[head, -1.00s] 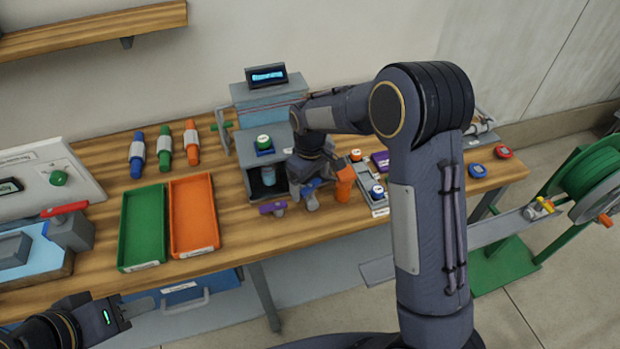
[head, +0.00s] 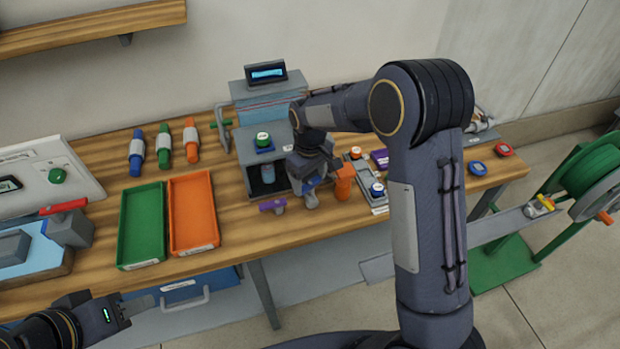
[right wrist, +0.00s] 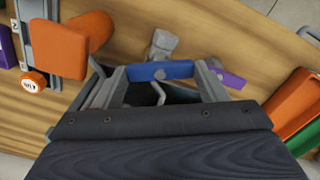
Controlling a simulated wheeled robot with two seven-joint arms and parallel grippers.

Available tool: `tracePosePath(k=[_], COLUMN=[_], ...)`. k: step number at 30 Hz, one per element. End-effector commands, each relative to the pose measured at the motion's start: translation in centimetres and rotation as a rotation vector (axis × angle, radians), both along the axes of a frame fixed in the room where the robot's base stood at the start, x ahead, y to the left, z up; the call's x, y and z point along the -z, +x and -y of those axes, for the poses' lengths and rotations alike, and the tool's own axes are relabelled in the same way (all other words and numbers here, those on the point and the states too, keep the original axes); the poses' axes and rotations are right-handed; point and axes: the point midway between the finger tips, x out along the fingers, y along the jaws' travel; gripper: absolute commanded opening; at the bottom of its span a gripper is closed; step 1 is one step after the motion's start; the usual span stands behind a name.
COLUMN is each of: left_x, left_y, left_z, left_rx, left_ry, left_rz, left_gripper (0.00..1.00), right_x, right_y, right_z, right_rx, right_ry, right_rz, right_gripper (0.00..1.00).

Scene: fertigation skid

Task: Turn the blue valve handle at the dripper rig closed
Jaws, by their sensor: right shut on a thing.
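The blue valve handle (right wrist: 160,71) is a short bar on a grey valve body (right wrist: 164,44). In the right wrist view it lies crosswise between the two fingers of my right gripper (right wrist: 158,80), which is shut on it. In the head view the blue handle (head: 313,181) shows only in part beneath my right gripper (head: 309,176), at the front of the bench beside the grey box. My left gripper (head: 137,307) is low at the left, in front of the bench and away from the valves; its finger gap cannot be made out.
A purple handle (head: 272,205) sits just left of the blue one, and an orange upright part (head: 343,183) stands close on its right. A grey open-fronted box (head: 253,160) is behind. Green (head: 127,225) and orange (head: 216,222) trays lie further left.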

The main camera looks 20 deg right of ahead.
Motion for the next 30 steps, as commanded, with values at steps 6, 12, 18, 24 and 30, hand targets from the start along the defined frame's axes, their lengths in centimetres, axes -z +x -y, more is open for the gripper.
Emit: tracePosePath(k=[6,12,18,24,30], left_x=[0.62,0.94,1.12,1.20,1.21], left_y=[0.00,0.00,0.00,0.00,-0.01], left_z=[0.00,0.00,0.01,0.00,0.00], left_rx=[0.000,0.000,0.000,0.000,0.000], left_ry=[0.000,0.000,0.000,0.000,0.000], left_rz=[0.000,0.000,0.000,0.000,0.000], left_gripper=[0.36,0.36,0.36,0.36,0.36], right_x=[0.02,-0.02,-0.08,-0.12,-0.14], right_y=[0.06,0.06,0.07,0.07,0.09], right_z=[-0.03,0.03,-0.01,-0.01,0.01], right_rx=[0.146,0.283,0.383,0.437,0.452], right_ry=[0.000,0.000,0.001,0.000,0.000], right_rz=[0.003,0.002,0.002,0.003,0.003], right_gripper=[0.43,0.43,0.43,0.43,0.43])
